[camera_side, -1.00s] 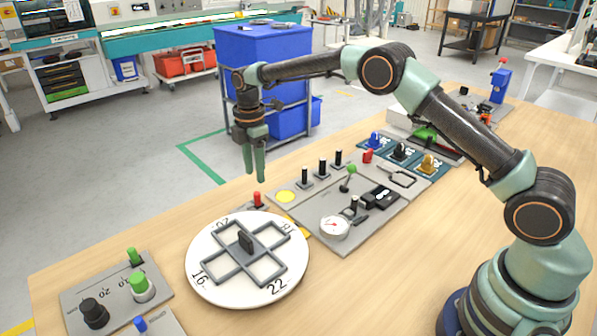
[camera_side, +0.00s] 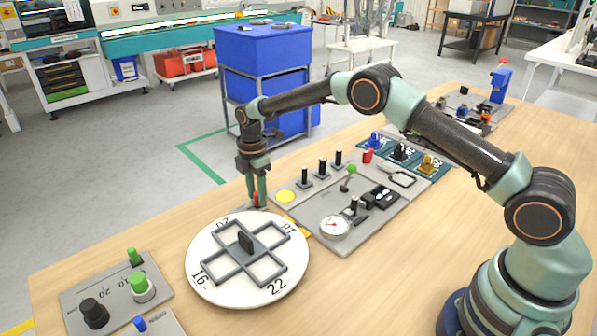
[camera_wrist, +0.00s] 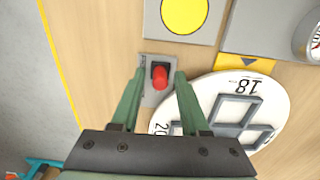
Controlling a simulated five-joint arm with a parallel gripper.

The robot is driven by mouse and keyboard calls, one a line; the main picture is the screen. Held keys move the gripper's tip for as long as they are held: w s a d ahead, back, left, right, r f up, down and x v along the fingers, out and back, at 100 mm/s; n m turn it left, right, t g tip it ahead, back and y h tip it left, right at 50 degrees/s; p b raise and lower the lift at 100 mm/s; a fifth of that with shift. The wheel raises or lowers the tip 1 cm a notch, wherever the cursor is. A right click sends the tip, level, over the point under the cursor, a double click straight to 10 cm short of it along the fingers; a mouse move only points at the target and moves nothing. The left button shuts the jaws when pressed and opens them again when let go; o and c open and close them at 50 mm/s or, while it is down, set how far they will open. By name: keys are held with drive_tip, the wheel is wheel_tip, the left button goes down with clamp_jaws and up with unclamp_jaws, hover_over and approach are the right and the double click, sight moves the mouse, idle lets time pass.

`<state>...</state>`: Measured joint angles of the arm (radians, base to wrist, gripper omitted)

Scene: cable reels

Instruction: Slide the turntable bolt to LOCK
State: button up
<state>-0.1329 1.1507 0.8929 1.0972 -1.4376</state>
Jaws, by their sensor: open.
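The turntable (camera_side: 205,262) is a white disc with a grey four-bay frame and numbers round its rim. The bolt (camera_wrist: 159,77) is a small red knob on a grey plate (camera_wrist: 149,97) beside the turntable's edge. In the side view the red bolt (camera_side: 256,198) shows between the fingers. My gripper (camera_wrist: 158,75) is open, with one green finger on each side of the bolt. In the wrist view a gap shows between the knob and the fingers. Whether either finger touches it I cannot tell. Lettering on the plate is too small to read.
A yellow disc (camera_wrist: 184,12) on a grey plate lies just beyond the bolt. A grey panel (camera_side: 345,235) with a gauge (camera_side: 335,226), levers and switches stands to the right. Another panel (camera_side: 72,300) with green and black knobs is at front left. Bare wood lies left of the bolt.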

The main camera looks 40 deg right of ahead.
clamp_jaws()
drive_tip(key=shift+a, duration=1.75)
drive_tip(key=shift+o, duration=0.3)
unclamp_jaws()
wheel_tip(320, 180, up, 7)
drive_tip(key=shift+d, duration=0.15)
